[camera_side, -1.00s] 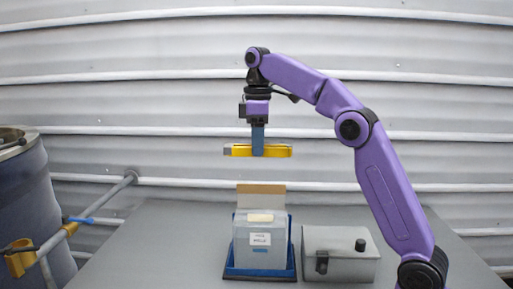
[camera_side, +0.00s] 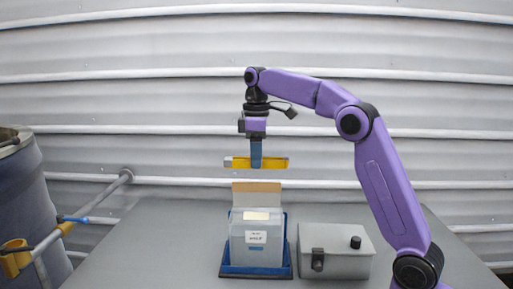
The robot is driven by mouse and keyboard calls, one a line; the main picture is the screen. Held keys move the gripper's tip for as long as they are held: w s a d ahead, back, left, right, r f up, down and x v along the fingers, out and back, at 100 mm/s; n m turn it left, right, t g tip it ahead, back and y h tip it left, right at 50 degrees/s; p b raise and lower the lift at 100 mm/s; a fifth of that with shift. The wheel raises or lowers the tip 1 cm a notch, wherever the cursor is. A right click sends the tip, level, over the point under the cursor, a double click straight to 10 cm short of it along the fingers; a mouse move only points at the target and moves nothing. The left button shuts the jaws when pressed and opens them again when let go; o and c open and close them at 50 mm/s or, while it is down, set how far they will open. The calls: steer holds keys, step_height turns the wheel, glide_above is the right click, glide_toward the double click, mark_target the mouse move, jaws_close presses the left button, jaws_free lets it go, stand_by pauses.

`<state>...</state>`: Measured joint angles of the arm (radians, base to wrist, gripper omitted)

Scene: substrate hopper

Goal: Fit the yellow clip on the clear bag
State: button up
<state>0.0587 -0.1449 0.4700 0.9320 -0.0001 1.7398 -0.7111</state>
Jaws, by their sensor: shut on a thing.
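The yellow clip (camera_side: 273,163) is a long bar lying level, with a pale grey left end. My gripper (camera_side: 256,162) is shut around its middle and holds it in the air, above the bag. The clear bag (camera_side: 240,250) looks greyish and stands upright in a blue holder (camera_side: 256,273). It carries a white label on its front. The clip does not touch the panel or the bag.
A grey box (camera_side: 335,241) with a black knob and a dark latch stands just right of the holder. A dark drum (camera_side: 22,210) and a pipe (camera_side: 95,215) with a yellow bracket are at the left. The table left of the holder is clear.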

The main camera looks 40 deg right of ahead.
mark_target(257, 186)
steer(key=shift+f, duration=3.25)
steer(key=shift+f, duration=2.45)
steer(key=o, duration=1.3)
steer(key=shift+r, duration=0.1)
steer(key=shift+r, duration=2.15)
